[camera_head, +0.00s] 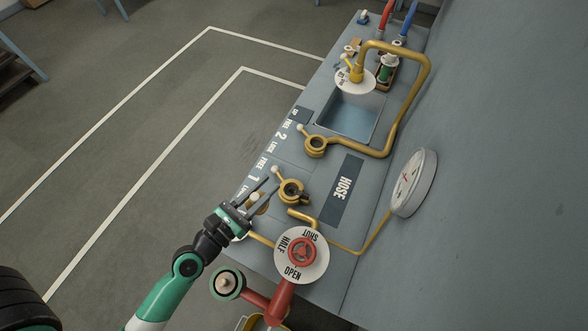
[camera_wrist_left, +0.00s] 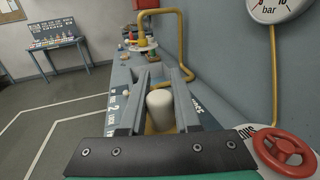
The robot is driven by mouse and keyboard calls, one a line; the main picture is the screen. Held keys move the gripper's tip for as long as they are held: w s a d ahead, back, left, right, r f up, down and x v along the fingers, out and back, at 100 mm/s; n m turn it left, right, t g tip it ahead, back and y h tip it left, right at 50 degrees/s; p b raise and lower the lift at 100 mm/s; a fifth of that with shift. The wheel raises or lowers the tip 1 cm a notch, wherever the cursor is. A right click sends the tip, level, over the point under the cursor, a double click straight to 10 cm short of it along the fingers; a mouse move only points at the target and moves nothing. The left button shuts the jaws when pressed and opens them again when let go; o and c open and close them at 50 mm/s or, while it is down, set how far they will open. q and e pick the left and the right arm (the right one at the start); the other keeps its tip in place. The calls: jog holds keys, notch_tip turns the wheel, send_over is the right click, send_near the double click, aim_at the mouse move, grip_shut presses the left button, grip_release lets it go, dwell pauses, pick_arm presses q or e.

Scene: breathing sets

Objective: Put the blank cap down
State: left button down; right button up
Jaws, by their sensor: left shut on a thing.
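My left gripper (camera_head: 262,192) reaches over the near edge of the grey bench. It is shut on the blank cap (camera_head: 254,197), a pale knob with yellowish brass below it. In the left wrist view the cap is a cream, upright cylinder (camera_wrist_left: 160,110) between the two grey fingers (camera_wrist_left: 156,85). The cap's lower part is hidden by the gripper, so I cannot tell whether it touches the bench. A brass port with a lever (camera_head: 291,190) stands just beyond the fingers. My right gripper does not show.
A red handwheel on a white SHUT/HALF/OPEN disc (camera_head: 302,254) stands close to the right of my gripper. A second brass port (camera_head: 314,146), a sunken basin (camera_head: 347,117), a brass pipe (camera_head: 428,78) and a gauge (camera_head: 413,182) lie beyond. The HOSE panel (camera_head: 346,190) is clear.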

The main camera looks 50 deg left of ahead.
pick_arm(q)
jog(key=w+a+f+b, duration=0.1)
jog(key=w+f+b, duration=0.2)
jog(key=w+f, duration=0.1)
jog(key=w+f+b, duration=0.4)
jog(key=w+f, duration=0.1)
jog(key=w+a+f+b, duration=0.1)
jog(key=w+f+b, duration=0.3)
jog(key=f, duration=0.1)
jog(key=shift+w+a+f, duration=0.2)
jog(key=shift+w+a, duration=0.05)
jog(key=shift+a, duration=0.05)
jog(key=shift+f, duration=0.25)
jog(key=shift+s+r, duration=0.1)
jog(key=shift+r, duration=0.05)
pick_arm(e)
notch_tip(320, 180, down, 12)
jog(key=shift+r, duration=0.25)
